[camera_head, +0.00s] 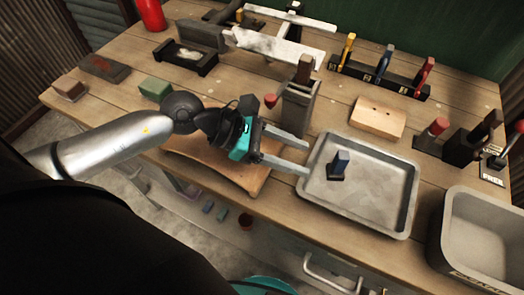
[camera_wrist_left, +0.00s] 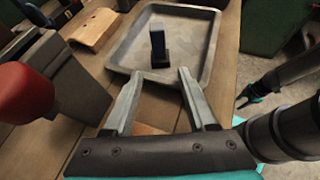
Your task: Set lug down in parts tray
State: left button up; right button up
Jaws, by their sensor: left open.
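The lug (camera_head: 338,165), a small dark upright piece with a blue face on a dark foot, stands inside the grey metal parts tray (camera_head: 404,208). In the left wrist view the lug (camera_wrist_left: 158,44) stands upright on the floor of the tray (camera_wrist_left: 203,32). My left gripper (camera_head: 306,157) is open and empty, its fingers reaching to the tray's left rim, apart from the lug. The fingertips (camera_wrist_left: 160,74) point toward the lug in the wrist view. What looks like my right gripper (camera_wrist_left: 250,97) is small at the wrist view's right, its fingers unclear.
A grey vise-like fixture with a red knob (camera_head: 270,100) stands just behind my left gripper. A wooden block (camera_head: 378,118) lies behind the tray. A deep grey bin (camera_head: 482,235) is at the right. A tool rack (camera_head: 380,78) stands at the back.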

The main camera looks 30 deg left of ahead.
pick_arm(q)
jog(key=shift+s+a, duration=0.4)
jog(key=shift+a, duration=0.55)
jog(key=shift+s+a, duration=0.4)
jog(key=shift+a, duration=0.5)
jog(key=shift+s+a, duration=0.4)
jog(key=shift+a, duration=0.55)
